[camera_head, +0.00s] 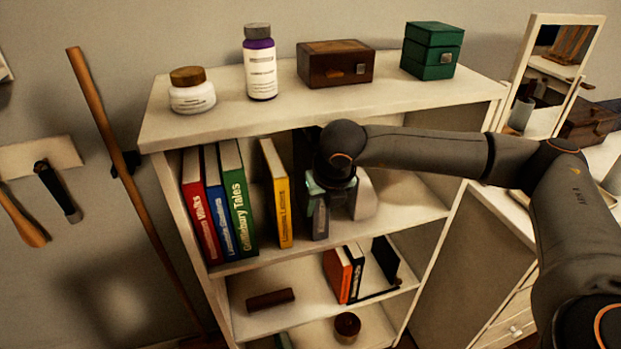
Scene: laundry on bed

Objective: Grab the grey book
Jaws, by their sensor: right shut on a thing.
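The grey book (320,221) stands upright on the upper shelf, to the right of the yellow book (276,195) and apart from it. My right gripper (326,190) reaches into the shelf from the right and is shut on the grey book near its top. The gripper and wrist hide the book's upper part, and the fingertips are hard to make out. My left gripper is not in view.
Red (200,207), blue (218,205) and green (238,200) books stand at the left of this shelf. A pale block (364,198) is close right of the gripper. The shelf top (220,120) is above my wrist. A mirror (551,75) stands at the right.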

